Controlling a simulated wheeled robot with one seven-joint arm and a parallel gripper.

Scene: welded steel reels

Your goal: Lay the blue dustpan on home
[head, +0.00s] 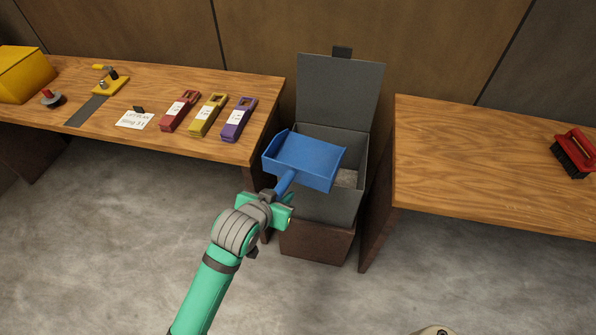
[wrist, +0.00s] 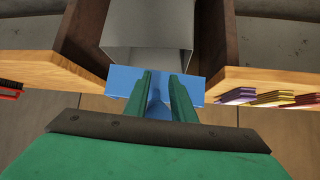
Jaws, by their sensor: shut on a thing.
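The blue dustpan (head: 308,158) is held up by its handle, its pan overlapping the open grey bin (head: 318,205) in the head view. My gripper (head: 282,192) is shut on the handle. In the wrist view my gripper (wrist: 160,88) has its green fingers on either side of the handle, and the edges of the blue dustpan (wrist: 122,78) show beyond them. The pan hides part of the bin's opening. I cannot tell how high the dustpan is above the rim. No place marked home can be read.
The bin's lid (head: 340,92) stands raised. The left table (head: 180,80) holds red, yellow and purple labelled items (head: 207,115), a card (head: 134,119), a dark strip (head: 88,109) and a yellow box (head: 22,75). The right table (head: 470,160) holds a red brush (head: 574,153) and has clear room.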

